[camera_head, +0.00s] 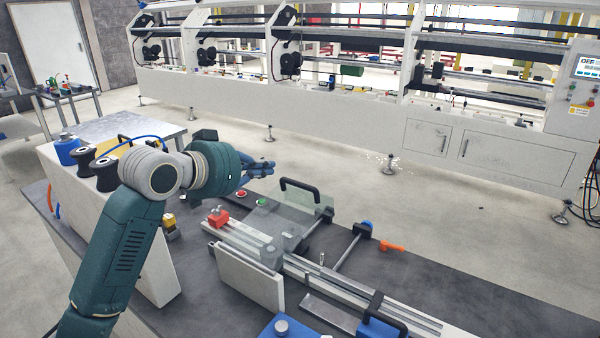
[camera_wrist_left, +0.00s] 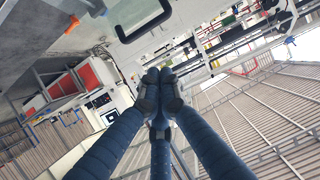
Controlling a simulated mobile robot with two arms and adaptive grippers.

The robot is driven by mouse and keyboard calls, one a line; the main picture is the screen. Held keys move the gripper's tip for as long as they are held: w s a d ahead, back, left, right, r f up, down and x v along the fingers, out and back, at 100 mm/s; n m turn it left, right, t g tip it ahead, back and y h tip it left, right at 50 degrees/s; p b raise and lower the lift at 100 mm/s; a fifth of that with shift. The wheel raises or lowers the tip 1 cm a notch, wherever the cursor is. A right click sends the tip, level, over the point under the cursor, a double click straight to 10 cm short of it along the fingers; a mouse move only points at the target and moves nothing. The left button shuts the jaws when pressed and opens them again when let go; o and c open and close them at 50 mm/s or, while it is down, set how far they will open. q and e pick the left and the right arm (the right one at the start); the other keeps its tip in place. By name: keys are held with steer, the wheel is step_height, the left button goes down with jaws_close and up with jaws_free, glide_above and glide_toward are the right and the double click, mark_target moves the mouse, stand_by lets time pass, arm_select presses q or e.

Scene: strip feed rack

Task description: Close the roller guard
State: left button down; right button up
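The roller guard (camera_head: 318,205) is a clear panel with a black handle (camera_head: 299,184) along its top edge. It appears raised and tilted up over the feed rack, at the middle of the head view. A black handle shape (camera_wrist_left: 142,20) shows at the top of the left wrist view. My left gripper (camera_head: 268,168) is in the air, to the left of the guard handle and apart from it. Its fingertips (camera_wrist_left: 161,78) meet in the left wrist view with nothing visible between them. My right gripper is not in view.
The feed rack's rail (camera_head: 255,240) has a red block (camera_head: 218,217) at its left end. An orange lever (camera_head: 390,246) is at the right. Dark spools (camera_head: 105,172) stand on a white cabinet at left. A long white machine (camera_head: 330,110) stands beyond open floor.

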mark_target(296, 183)
arm_select(q)
steer(key=p+x, duration=0.1)
steer(key=x, duration=0.2)
steer(key=f+p+x, duration=0.1)
steer(key=x, duration=0.3)
steer(key=f+p+x, duration=0.1)
steer(key=x, duration=0.3)
steer(key=shift+s+a, duration=0.15)
steer(key=shift+s, duration=0.2)
steer(key=shift+w+f, duration=0.2)
steer(key=shift+f, duration=0.3)
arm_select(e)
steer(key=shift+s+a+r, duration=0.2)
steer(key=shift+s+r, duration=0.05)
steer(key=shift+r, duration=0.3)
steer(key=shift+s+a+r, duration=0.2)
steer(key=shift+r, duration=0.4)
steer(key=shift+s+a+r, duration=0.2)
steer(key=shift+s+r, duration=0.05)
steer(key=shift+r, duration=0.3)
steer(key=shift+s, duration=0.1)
